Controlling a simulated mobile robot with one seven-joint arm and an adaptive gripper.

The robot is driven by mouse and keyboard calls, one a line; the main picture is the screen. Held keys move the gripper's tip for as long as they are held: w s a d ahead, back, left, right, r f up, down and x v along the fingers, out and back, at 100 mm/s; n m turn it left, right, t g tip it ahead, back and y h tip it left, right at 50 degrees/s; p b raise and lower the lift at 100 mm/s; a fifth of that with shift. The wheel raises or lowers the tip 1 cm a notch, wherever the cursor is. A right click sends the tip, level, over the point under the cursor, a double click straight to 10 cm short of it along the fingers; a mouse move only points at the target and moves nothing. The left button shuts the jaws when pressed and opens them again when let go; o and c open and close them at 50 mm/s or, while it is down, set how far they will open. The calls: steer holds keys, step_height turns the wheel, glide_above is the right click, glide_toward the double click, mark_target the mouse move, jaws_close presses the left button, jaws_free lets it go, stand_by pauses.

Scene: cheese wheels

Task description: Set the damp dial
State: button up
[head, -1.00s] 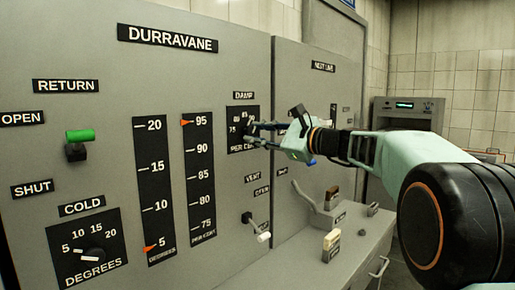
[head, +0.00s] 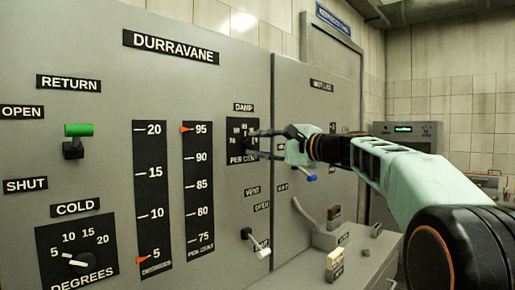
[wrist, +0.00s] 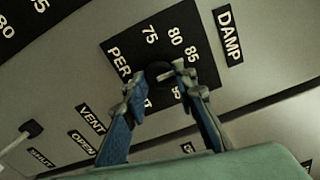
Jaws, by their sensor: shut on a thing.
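The damp dial is a small black plate (head: 235,160) with white numbers, under a DAMP label (head: 243,107) on the grey cabinet. My gripper (head: 256,143) reaches it from the right, its fingers at the dial's middle. In the wrist view the dial plate (wrist: 122,47) shows 75, 80 and 85. Its dark round knob (wrist: 160,70) with a pale pointer mark sits between the two fingertips of my gripper (wrist: 165,86), which is shut on it. The fingers hide part of the scale, and I cannot read the exact setting.
Left of the dial is a vertical per cent gauge (head: 197,170) with an orange marker near 95. The cold dial (head: 78,262), a green-handled return lever (head: 76,131) and a white-tipped vent lever (head: 262,251) stick out. A bench (head: 350,262) stands below right.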

stand_by(0.3)
steer(key=o, duration=1.1)
steer(key=shift+o, duration=0.2)
steer(key=v, duration=1.2)
